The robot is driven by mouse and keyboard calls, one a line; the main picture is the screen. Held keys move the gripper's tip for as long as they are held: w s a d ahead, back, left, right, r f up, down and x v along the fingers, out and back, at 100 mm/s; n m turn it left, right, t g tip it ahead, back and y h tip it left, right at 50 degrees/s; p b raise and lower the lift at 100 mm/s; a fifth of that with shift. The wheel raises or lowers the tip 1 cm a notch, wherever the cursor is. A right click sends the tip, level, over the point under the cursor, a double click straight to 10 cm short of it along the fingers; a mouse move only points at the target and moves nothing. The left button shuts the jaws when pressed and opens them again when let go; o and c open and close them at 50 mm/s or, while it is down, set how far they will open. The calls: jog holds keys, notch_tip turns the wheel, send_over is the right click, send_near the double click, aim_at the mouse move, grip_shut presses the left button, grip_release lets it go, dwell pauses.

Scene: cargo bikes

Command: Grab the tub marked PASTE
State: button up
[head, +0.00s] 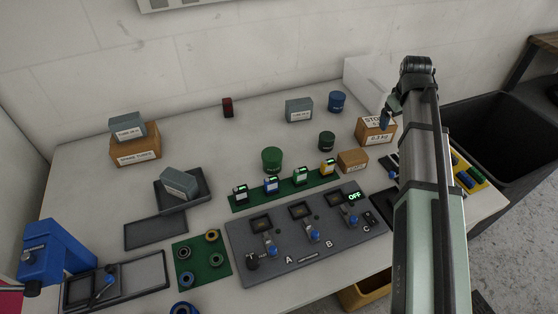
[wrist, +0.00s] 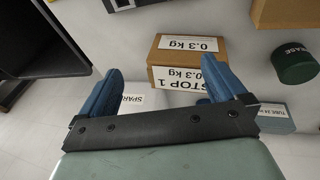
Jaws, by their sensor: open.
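Three tubs stand on the bench in the head view: a blue tub (head: 337,102) at the back, a small dark green tub (head: 327,141), and a larger green tub (head: 272,161) further left. None of their labels is readable there, so I cannot tell which is marked PASTE. In the wrist view a dark green tub (wrist: 295,65) at the right edge shows letters ending in "EASE". My gripper (head: 387,117) is open and empty by the cardboard box (head: 367,139) marked STOP; its blue fingers (wrist: 160,90) also show in the wrist view, partly hiding that box (wrist: 180,49).
A grey box (head: 299,110) stands left of the blue tub. A smaller cardboard box (head: 352,161) lies before the STOP box. A black bin (head: 500,130) is right.

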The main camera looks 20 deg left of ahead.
jog(key=s+a+r+n+g+y, duration=0.1)
jog(key=s+a, duration=0.4)
jog(key=a, duration=0.4)
jog(key=s+a+r+n, duration=0.1)
jog(key=s+a+n, duration=0.1)
jog(key=s+a, duration=0.5)
jog(key=n+g, duration=0.2)
send_near(273, 154)
jog(key=shift+y, duration=0.3)
jog(key=f, duration=0.7)
jog(key=shift+w+a+f, duration=0.25)
jog(key=shift+a+f, duration=0.05)
jog(key=shift+a+f, duration=0.15)
jog(key=shift+f, duration=2.4)
jog(key=shift+c, duration=0.2)
jog(key=shift+r, duration=0.1)
jog(key=c, duration=1.3)
